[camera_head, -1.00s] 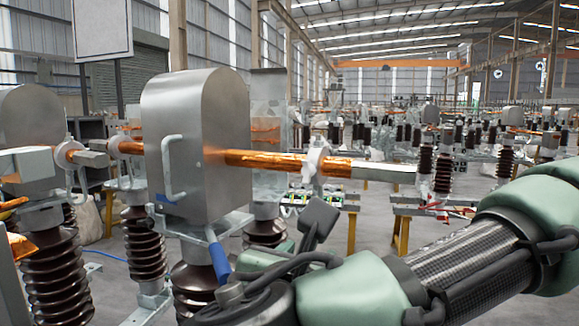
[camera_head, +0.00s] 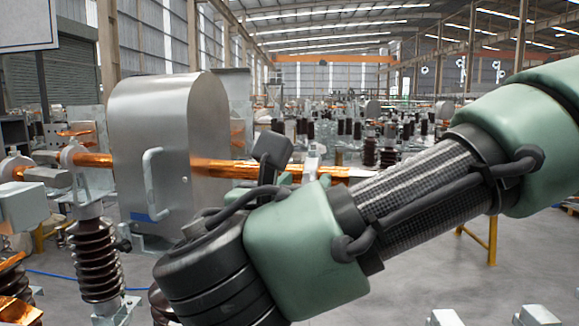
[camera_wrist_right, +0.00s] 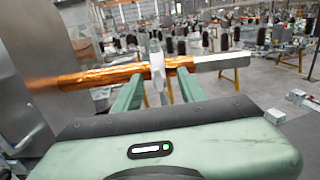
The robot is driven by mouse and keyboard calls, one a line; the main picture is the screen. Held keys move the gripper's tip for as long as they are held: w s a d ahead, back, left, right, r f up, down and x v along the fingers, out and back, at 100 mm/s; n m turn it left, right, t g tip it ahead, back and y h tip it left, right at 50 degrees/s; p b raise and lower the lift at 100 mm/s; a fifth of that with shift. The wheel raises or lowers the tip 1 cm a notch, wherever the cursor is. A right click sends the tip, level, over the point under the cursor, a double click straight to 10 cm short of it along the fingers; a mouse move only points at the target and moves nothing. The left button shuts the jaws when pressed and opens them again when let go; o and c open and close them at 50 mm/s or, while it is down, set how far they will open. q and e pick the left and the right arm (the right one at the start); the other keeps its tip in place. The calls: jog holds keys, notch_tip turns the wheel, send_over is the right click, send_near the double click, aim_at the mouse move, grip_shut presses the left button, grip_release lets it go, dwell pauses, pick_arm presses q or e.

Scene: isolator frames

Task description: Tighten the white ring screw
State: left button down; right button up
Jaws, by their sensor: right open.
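The white ring screw (camera_wrist_right: 157,64) sits around the copper-coloured bar, near its grey square end. In the head view a pale part of the ring (camera_head: 313,158) shows above my right arm, and its lower part is hidden. In the right wrist view my right gripper (camera_wrist_right: 158,88) is open, with its two green fingers pointing at the ring, one on each side. I cannot tell whether they touch it. My left gripper is not in view.
A large metal housing (camera_head: 150,110) with a white handle stands left of the ring; the copper bar (camera_head: 232,168) runs out of it. Brown ribbed insulators (camera_head: 95,258) stand at left. More equipment fills the hall behind, and grey floor is open at right.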

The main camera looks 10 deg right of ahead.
aim_at(308, 182)
jog(key=shift+a+p+x, duration=0.2)
jog(key=shift+p+x, duration=0.2)
jog(key=shift+x, duration=0.7)
jog(key=shift+w+d, duration=0.1)
jog(key=shift+w, duration=0.25)
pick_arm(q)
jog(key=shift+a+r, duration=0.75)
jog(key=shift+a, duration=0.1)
pick_arm(e)
jog(key=shift+d, duration=0.1)
grip_shut()
jog(key=shift+f+b, duration=0.2)
jog(key=shift+b, duration=0.35)
pick_arm(q)
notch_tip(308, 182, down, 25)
jog(key=b, duration=2.4)
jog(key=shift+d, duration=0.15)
pick_arm(e)
jog(key=shift+s+d+f+m, duration=0.1)
jog(key=shift+f+m, duration=0.05)
jog(key=shift+m, duration=2.6)
jog(key=shift+s+d+f+m, duration=0.1)
jog(key=shift+d+m, duration=0.05)
jog(key=shift+m, duration=2.55)
jog(key=shift+d+f+m, duration=0.1)
jog(key=shift+f+m, duration=0.05)
jog(key=shift+m, duration=2.6)
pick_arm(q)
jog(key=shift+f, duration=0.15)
